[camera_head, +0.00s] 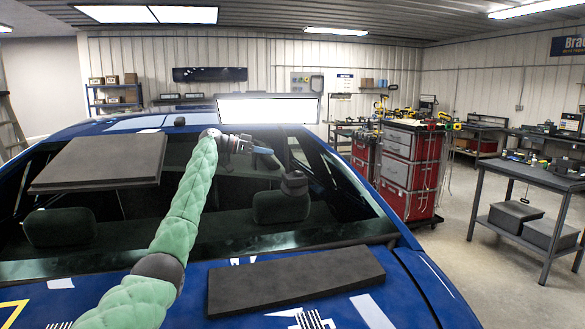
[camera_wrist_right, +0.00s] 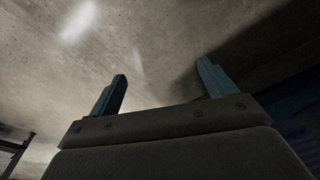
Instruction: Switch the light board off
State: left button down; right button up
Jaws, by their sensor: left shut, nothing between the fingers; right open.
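The light board (camera_head: 268,109) stands at the far side of the blue car's roof, its wide panel glowing bright white. My left arm, in a green quilted sleeve, reaches from the bottom left over the car's rear window. My left gripper (camera_head: 268,152) is shut and empty, its blue fingertips pointing right, below the board in the picture. I cannot tell whether it touches anything. A switch on the board is not discernible. My right gripper (camera_wrist_right: 160,95) shows only in the right wrist view, open and empty, with bare concrete floor beyond it.
The blue car (camera_head: 420,285) fills the foreground. One dark foam pad (camera_head: 105,161) lies at the left and another (camera_head: 295,280) on the rear panel. A red tool cabinet (camera_head: 408,170) and a dark workbench (camera_head: 530,176) stand to the right, with open floor between them.

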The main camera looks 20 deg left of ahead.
pick_arm(q)
jog(key=p, duration=0.5)
send_over(292, 177)
jog(key=shift+w+a+f, duration=0.15)
jog(key=shift+a+f, duration=0.1)
jog(key=shift+f, duration=0.25)
jog(key=shift+w+a+f, duration=0.15)
jog(key=shift+a+f, duration=0.05)
jog(key=shift+f, duration=0.25)
jog(key=f, duration=0.1)
jog(key=f+p, duration=0.2)
jog(key=shift+d+f, duration=0.15)
jog(key=shift+d, duration=0.1)
jog(key=shift+d+f, duration=0.1)
jog(key=shift+f, duration=0.45)
pick_arm(e)
jog(key=s+d+f, duration=0.2)
jog(key=f, duration=0.6)
jog(key=s+d+f+t, duration=0.1)
jog(key=s+d+f, duration=0.2)
jog(key=f, duration=0.5)
jog(key=shift+s+d+h, duration=0.25)
jog(key=shift+s+h, duration=0.05)
jog(key=shift+s, duration=0.05)
